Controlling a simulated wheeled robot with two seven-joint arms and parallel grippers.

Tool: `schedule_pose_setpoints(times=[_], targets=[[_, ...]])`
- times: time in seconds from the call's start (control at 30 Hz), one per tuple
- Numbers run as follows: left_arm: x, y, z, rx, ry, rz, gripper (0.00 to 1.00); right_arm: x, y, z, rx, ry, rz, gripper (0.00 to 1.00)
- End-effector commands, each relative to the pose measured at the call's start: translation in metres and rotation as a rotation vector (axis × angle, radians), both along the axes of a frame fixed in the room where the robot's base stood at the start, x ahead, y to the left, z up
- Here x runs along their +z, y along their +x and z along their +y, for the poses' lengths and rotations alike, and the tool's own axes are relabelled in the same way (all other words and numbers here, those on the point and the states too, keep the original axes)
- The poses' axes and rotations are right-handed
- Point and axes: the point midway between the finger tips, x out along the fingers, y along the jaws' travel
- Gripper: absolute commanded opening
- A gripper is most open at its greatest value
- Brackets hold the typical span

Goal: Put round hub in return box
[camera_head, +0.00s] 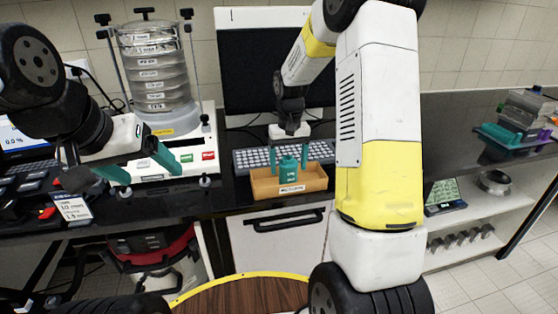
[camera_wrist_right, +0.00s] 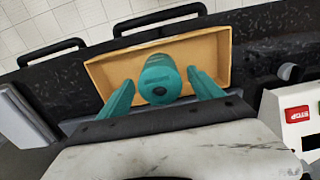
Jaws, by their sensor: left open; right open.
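The teal round hub (camera_head: 289,170) is at the small tan return box (camera_head: 316,183), between the fingers of my right gripper (camera_head: 288,158). In the right wrist view the hub (camera_wrist_right: 161,72) lies over the box opening (camera_wrist_right: 211,52), with a finger on each side and gaps between. My right gripper is open. I cannot tell whether the hub touches the box floor. My left gripper (camera_head: 142,167) is open and empty, in front of the sieve shaker at the left.
The sieve shaker (camera_head: 155,75) stands on the black bench at the left. A keyboard (camera_head: 248,157) and dark monitor (camera_head: 245,70) are behind the box. A round wooden top (camera_head: 240,295) is in front. A teal tray with containers (camera_head: 512,138) is at the right.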

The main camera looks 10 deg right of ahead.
Motion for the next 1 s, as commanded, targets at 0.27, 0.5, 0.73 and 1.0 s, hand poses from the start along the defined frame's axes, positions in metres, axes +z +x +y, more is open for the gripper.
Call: schedule_pose_setpoints(times=[0.27, 0.5, 0.73, 1.0], targets=[[0.0, 0.0, 0.0, 0.0, 0.0, 0.0, 0.79, 0.062, 0.001, 0.0, 0.0, 0.0, -0.005, 0.75], [0.0, 0.0, 0.0, 0.0, 0.0, 0.0, 0.79, 0.095, 0.0, 0.0, 0.0, 0.001, -0.002, 0.75], [0.0, 0.0, 0.0, 0.0, 0.0, 0.0, 0.79, 0.126, -0.022, 0.001, 0.003, 0.02, -0.054, 0.75], [0.0, 0.0, 0.0, 0.0, 0.0, 0.0, 0.79, 0.185, -0.116, 0.01, 0.013, 0.096, -0.259, 0.75]])
